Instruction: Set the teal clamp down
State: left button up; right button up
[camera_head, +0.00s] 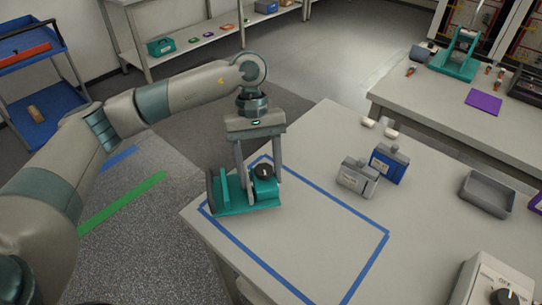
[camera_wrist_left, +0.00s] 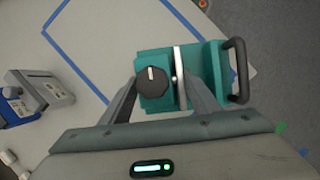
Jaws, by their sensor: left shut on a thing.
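The teal clamp (camera_head: 236,203) has a black knob and a dark handle. In the head view it is at the left corner of the blue taped outline (camera_head: 288,282) on the near table. My left gripper (camera_head: 251,180) comes down from above and is shut on the clamp, with a finger on either side. In the left wrist view the clamp (camera_wrist_left: 210,74) lies between the fingers of my left gripper (camera_wrist_left: 157,92). I cannot tell whether the clamp's underside touches the table. My right gripper is not in view.
A grey box (camera_head: 357,178) and a blue box (camera_head: 388,163) stand right of the outline. A grey tray (camera_head: 487,194) and a white device with a dial (camera_head: 492,282) are farther right. The middle of the outline is clear. Another table (camera_head: 450,113) stands behind.

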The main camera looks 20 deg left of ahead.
aim_at(242, 209)
pick_arm(q)
jog(key=s+m, duration=0.2)
jog(key=s+a+m+y, duration=0.1)
jog(key=s+m, duration=0.1)
jog(key=s+m+y, duration=0.1)
jog(key=s+m, duration=0.1)
jog(key=shift+a, duration=0.4)
jog(key=shift+f+g, duration=0.1)
jog(key=shift+g, duration=0.2)
